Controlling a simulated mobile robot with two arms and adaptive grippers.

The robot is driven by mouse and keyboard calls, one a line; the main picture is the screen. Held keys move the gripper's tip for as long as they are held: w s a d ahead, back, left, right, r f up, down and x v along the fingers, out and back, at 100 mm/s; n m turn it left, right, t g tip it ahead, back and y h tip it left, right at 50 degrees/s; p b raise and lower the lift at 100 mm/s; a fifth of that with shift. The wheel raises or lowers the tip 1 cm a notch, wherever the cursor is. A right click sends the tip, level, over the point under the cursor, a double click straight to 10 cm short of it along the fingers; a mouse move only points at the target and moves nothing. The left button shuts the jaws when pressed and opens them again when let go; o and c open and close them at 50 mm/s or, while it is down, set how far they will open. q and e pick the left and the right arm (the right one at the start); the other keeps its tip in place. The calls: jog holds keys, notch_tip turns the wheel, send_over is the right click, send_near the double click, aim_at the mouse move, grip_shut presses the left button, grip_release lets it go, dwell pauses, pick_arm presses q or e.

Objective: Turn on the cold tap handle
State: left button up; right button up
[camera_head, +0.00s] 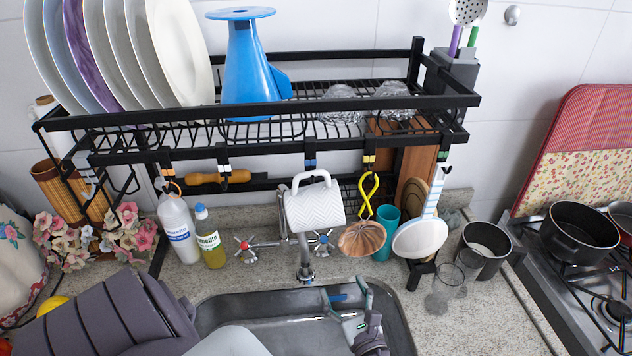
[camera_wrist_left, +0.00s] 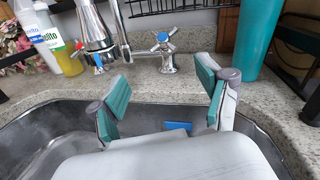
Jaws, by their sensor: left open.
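The cold tap handle (camera_head: 322,243) is a chrome cross with a blue centre, on the counter behind the sink, right of the spout. It also shows in the left wrist view (camera_wrist_left: 163,42), upper middle. My left gripper (camera_head: 348,303) is open and empty over the sink, in front of the handle and apart from it. In the left wrist view its green-padded fingers (camera_wrist_left: 163,88) are spread, with the handle beyond the gap. The red-centred tap handle (camera_head: 245,246) stands left of the spout (camera_head: 305,262). My right gripper is not in view.
A white mug (camera_head: 314,207) hangs above the spout from the black rack (camera_head: 270,118). A copper strainer (camera_head: 362,238) and teal cup (camera_head: 385,232) are to the right. Soap bottles (camera_head: 210,238) stand left. The sink (camera_head: 225,306) holds a blue item (camera_wrist_left: 178,126).

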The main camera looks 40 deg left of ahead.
aim_at(323, 243)
pick_arm(q)
jog(key=p+x, duration=0.3)
jog(key=x, duration=0.9)
jog(key=shift+w+a+r, duration=0.1)
jog(key=shift+a, duration=0.1)
jog(key=shift+w+a, duration=0.2)
jog(key=shift+a, duration=0.3)
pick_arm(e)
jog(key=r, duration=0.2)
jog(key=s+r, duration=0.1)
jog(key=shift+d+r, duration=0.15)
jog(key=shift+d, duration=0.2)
pick_arm(q)
jog(key=shift+c, duration=0.9)
jog(key=c, duration=1)
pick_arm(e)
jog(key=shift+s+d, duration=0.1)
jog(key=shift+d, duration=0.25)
